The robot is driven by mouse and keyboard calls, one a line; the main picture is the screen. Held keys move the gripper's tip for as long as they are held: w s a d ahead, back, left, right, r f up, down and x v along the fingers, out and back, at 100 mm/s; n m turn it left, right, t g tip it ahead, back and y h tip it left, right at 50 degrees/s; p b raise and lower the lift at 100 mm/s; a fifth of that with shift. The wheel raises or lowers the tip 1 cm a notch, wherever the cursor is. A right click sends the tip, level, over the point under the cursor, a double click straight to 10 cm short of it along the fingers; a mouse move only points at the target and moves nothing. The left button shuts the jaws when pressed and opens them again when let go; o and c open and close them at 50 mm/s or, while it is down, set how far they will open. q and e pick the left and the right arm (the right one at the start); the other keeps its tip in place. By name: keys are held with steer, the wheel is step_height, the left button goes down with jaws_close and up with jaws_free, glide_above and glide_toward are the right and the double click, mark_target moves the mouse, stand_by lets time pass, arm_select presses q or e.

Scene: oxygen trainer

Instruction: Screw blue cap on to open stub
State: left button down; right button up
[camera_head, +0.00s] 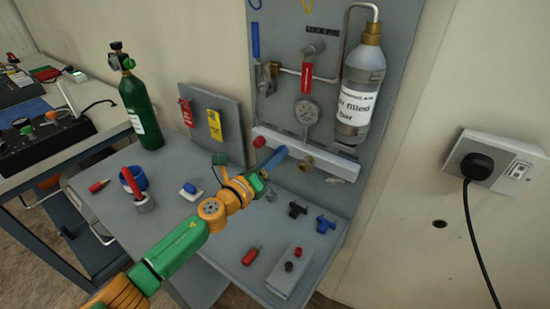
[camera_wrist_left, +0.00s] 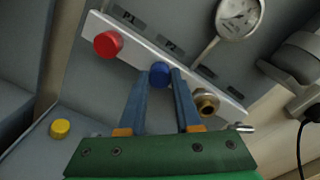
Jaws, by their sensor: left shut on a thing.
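My left gripper (camera_head: 272,160) reaches the white rail (camera_head: 335,167) on the grey panel. In the left wrist view its blue fingers (camera_wrist_left: 161,76) are closed on a blue cap (camera_wrist_left: 160,73). The cap is in front of the rail, between a red cap (camera_wrist_left: 107,43) and a bare brass stub (camera_wrist_left: 207,101). Whether the blue cap touches the rail or sits on a stub there cannot be told. My right gripper is not in view.
A gauge (camera_head: 307,112) and grey cylinder (camera_head: 362,88) are above the rail. A yellow cap (camera_wrist_left: 60,128) lies left in the wrist view.

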arm_select(q)
steer(key=m, duration=0.4)
steer(key=c, duration=0.6)
jaws_free()
steer(key=s+n, duration=0.1)
steer(key=a+n+p, duration=0.1)
steer(key=n, duration=0.1)
steer(key=shift+s+a+p, duration=0.15)
steer(key=shift+s+p, duration=0.15)
steer(key=shift+s, duration=0.05)
steer(key=n, duration=0.3)
steer(key=shift+n+p, duration=0.3)
steer(key=shift+p, duration=0.05)
